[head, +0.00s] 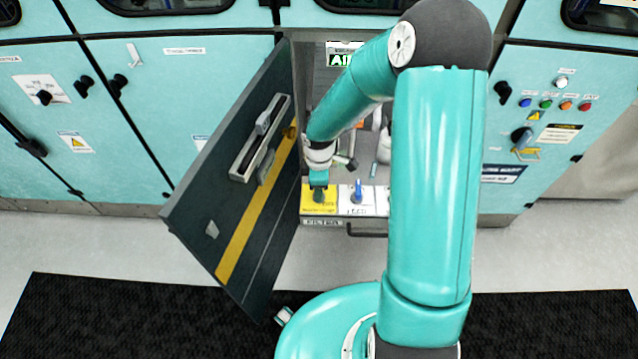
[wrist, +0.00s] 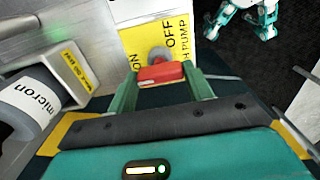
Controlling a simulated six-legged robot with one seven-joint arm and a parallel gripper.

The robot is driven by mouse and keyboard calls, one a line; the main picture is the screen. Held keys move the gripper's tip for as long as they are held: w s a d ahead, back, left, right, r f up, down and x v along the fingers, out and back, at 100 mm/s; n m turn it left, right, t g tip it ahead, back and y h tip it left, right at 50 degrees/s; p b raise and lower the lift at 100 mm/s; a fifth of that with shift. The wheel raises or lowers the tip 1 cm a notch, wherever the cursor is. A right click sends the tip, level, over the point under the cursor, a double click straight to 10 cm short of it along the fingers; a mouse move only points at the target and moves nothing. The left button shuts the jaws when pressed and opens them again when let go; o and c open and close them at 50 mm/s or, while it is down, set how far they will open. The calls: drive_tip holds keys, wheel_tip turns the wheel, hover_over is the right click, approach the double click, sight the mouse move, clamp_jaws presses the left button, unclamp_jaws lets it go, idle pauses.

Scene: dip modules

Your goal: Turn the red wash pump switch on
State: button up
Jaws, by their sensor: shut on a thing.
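The red wash pump switch (wrist: 161,74) shows in the wrist view as a red handle in front of a grey round hub. It sits on a yellow plate (wrist: 190,35) that reads ON at the left, OFF at the upper right and PUMP at the far right. My gripper (wrist: 163,83) is shut on the red handle, with one green finger at each end of it. In the head view my gripper (head: 319,188) reaches down onto the yellow plate (head: 313,206) and hides the switch. I cannot tell which mark the handle points to.
A blue switch (head: 357,189) on a white plate stands just right of the yellow plate. An open dark cabinet door (head: 225,215) stands close on the left of my arm. A canister marked micron (wrist: 32,103) is at the left in the wrist view.

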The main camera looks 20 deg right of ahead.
drive_tip(key=o, duration=1)
drive_tip(key=shift+r, duration=6.95)
drive_tip(key=s+r+m+t, duration=0.2)
drive_tip(key=s+r+m, duration=0.3)
drive_tip(key=s+r, duration=0.1)
drive_tip(key=s+r+m+t, duration=0.1)
drive_tip(key=s+r+m, duration=0.3)
drive_tip(key=s+r, duration=0.2)
drive_tip(key=s+r+m+t, duration=0.2)
drive_tip(key=s+r+m, duration=0.3)
drive_tip(key=s+r, duration=0.2)
drive_tip(key=shift+r+m+t, duration=0.3)
drive_tip(key=shift+r, duration=0.05)
